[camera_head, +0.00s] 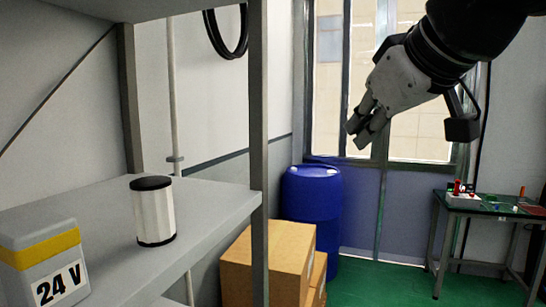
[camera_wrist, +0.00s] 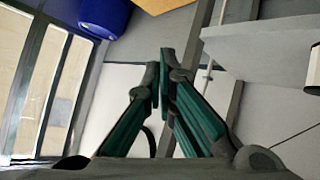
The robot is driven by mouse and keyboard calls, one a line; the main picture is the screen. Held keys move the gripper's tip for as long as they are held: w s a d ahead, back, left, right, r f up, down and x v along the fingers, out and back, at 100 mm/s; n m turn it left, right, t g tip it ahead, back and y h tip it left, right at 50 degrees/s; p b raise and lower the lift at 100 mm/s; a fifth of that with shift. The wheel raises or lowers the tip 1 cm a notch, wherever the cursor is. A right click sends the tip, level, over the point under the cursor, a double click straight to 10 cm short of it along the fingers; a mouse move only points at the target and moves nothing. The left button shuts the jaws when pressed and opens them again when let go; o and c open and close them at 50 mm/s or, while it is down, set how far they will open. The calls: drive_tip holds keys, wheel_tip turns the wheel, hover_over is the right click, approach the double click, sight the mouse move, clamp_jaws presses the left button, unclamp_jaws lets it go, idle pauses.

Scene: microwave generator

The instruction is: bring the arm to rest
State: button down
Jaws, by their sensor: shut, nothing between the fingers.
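My gripper (camera_head: 358,132) hangs in the air at the upper right of the head view, its fingers pointing down and left. In the wrist view the fingers of my gripper (camera_wrist: 164,85) are close together, shut and empty. It is apart from the shelf and from everything standing there. My arm comes in from the top right corner.
A grey shelf (camera_head: 105,210) at left holds a white cylinder with black ends (camera_head: 153,212) and a 24 V box (camera_head: 45,262). Cardboard boxes (camera_head: 268,258) and a blue barrel (camera_head: 312,205) stand behind. A small table (camera_head: 490,208) is at right. Green floor is open between.

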drive_tip(key=s+d+f+m+g, duration=0.2)
drive_tip(key=s+f, duration=0.3)
drive_tip(key=f, duration=0.3)
drive_tip(key=s+d+f+m+g+h, duration=0.1)
drive_tip(key=s+d+f+m+g, duration=0.1)
drive_tip(key=s+f, duration=0.3)
drive_tip(key=s+d+f+m+g+h, duration=0.1)
drive_tip(key=s+f, duration=0.5)
drive_tip(key=f, duration=0.6)
drive_tip(key=shift+d+m+g, duration=0.4)
drive_tip(key=shift+d+m, duration=0.2)
drive_tip(key=shift+m, duration=0.1)
drive_tip(key=shift+s+f, duration=0.1)
